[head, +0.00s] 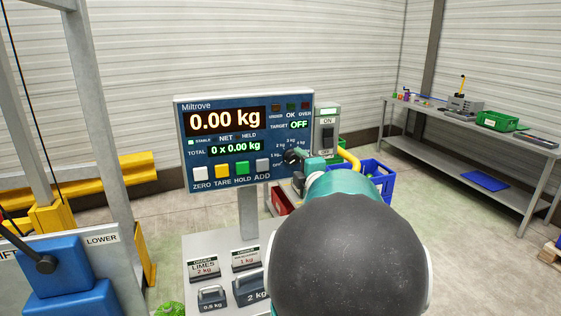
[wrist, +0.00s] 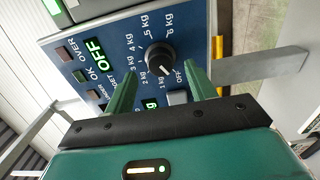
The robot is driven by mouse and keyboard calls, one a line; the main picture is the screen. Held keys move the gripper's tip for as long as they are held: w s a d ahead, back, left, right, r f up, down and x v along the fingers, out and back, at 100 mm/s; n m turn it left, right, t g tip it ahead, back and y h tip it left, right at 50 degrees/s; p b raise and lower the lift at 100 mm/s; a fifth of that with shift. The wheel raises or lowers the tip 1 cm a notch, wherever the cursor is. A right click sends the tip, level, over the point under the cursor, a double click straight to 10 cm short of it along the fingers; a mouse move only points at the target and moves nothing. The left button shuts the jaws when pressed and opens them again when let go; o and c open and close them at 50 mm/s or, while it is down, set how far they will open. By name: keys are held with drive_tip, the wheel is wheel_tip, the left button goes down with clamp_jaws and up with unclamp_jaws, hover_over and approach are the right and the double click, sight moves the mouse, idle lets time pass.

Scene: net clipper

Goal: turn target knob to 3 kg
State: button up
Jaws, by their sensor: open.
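The target knob (wrist: 160,60) is a round black dial on the blue scale panel (wrist: 110,50). Its white mark points toward OFF, and labels from 1 kg to 6 kg run around it. The target readout (head: 299,125) says OFF. My gripper (wrist: 160,74) is open, with one green finger on each side of the knob in the wrist view; I cannot tell whether either finger touches it. In the head view my gripper (head: 300,158) is at the panel's lower right corner, and my arm hides part of that area.
The main display (head: 227,120) reads 0.00 kg. A power switch box (head: 327,132) stands right beside the panel. Weights and order cards lie on the scale counter (head: 205,246) below. A blue crate (head: 372,170) is behind my arm, and a workbench (head: 470,140) stands at the right.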

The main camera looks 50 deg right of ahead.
sight(294, 159)
drive_tip(key=shift+x, duration=1.75)
drive_tip(key=c, duration=1)
